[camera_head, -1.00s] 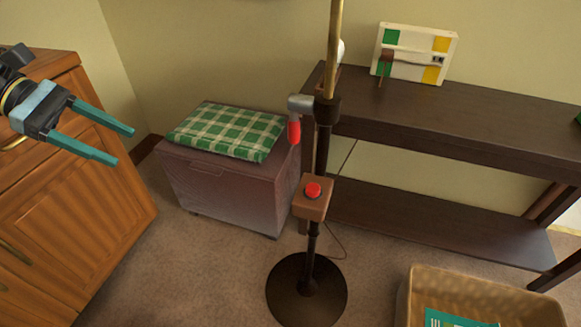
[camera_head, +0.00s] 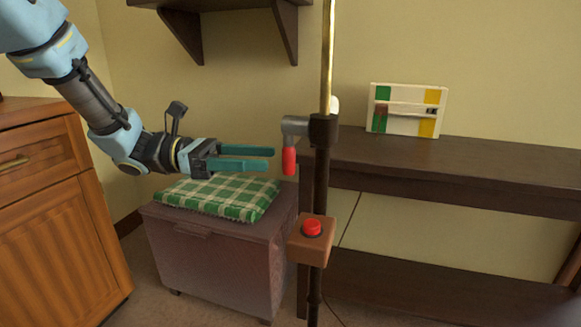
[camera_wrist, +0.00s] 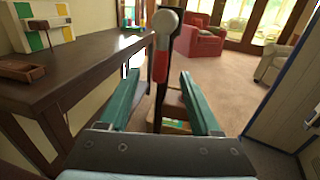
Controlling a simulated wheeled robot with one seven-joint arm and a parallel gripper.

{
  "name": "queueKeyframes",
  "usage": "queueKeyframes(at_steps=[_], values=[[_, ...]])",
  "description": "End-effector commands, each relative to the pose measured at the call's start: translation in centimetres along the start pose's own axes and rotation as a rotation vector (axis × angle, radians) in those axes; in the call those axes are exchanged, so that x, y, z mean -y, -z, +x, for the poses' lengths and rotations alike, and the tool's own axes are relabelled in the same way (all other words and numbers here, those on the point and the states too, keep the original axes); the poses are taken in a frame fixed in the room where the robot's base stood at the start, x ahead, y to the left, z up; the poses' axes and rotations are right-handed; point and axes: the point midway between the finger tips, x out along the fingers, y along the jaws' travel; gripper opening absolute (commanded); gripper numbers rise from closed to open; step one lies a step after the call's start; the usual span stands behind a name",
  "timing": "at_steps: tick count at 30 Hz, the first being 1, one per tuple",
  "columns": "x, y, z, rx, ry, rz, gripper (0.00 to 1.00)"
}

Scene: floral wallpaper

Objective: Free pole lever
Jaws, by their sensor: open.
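The pole lever is a grey arm with a red handle (camera_head: 289,161), hanging down from a dark clamp (camera_head: 323,130) on an upright pole (camera_head: 328,60), brass above and dark below. A brown box with a red button (camera_head: 312,227) sits lower on the pole. My gripper (camera_head: 273,160) is open, just left of the red handle and pointing at it. In the wrist view the handle (camera_wrist: 161,65) shows ahead, between the lines of the two teal fingers (camera_wrist: 161,85). I see no contact with the handle.
A chest (camera_head: 220,250) with a green plaid cushion (camera_head: 218,197) stands below my gripper. A dark shelf table (camera_head: 460,165) stands right of the pole, bearing a white, green and yellow panel (camera_head: 407,110). A wooden cabinet (camera_head: 50,220) is at the left. A wall shelf (camera_head: 215,5) is above.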

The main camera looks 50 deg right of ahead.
Motion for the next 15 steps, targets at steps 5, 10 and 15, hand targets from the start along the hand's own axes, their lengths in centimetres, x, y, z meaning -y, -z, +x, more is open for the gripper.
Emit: queueKeyframes(at_steps=[5, 10, 15], values=[[0.1, 0.2, 3.3, -0.001, 0.003, 0.0, 0.64], [0.1, 0.2, 5.2, -0.002, 0.001, 0.0, 0.64], [0.0, 0.1, 6.0, -0.001, -0.001, 0.0, 0.64]])
